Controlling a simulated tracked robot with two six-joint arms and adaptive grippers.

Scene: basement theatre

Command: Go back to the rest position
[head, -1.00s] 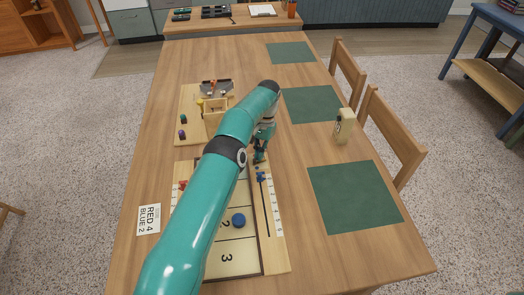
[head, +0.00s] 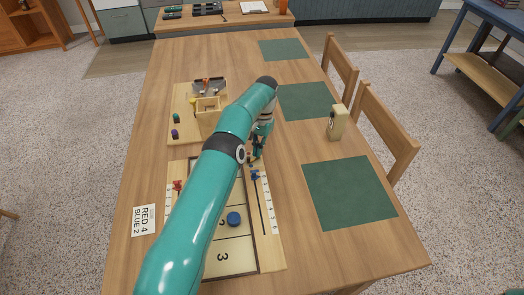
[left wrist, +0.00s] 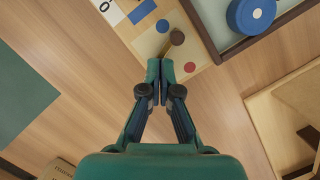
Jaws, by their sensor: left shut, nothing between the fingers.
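My left arm reaches over the shuffleboard-like game board (head: 230,258) from the lower left of the head view. My left gripper (head: 254,157) is above the far right end of the board, near the blue slider (head: 255,176). In the left wrist view, my left gripper (left wrist: 167,70) is shut and empty. Its fingertips are beside a brown peg (left wrist: 177,38) on the scoring strip (left wrist: 150,42); I cannot tell whether they touch it. My right gripper is not in view.
A blue puck (head: 234,219) lies on the board. A wooden box (head: 207,112) stands beyond it. A score card (head: 144,220) lies at left. Green mats (head: 350,193) and a cream block-like object (head: 337,123) are at right, with chairs (head: 385,130) beyond the table's edge.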

